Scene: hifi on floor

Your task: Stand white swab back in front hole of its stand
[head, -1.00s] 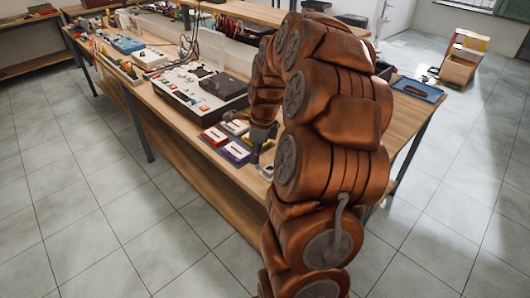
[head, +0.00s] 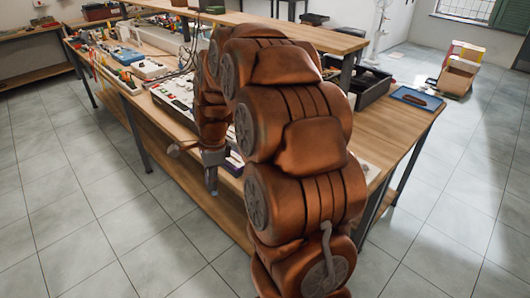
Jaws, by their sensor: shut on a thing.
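I cannot pick out the white swab for sure. Its stand with the front hole cannot be made out either; my arm covers much of the bench top.
The wooden workbench (head: 400,125) carries a white panel device (head: 172,97), partly behind my arm, and a blue tray (head: 417,98) at the right. A black bin (head: 371,84) stands near the tray. Cartons (head: 457,72) stand on the floor beyond. The tiled floor (head: 80,215) at left is clear.

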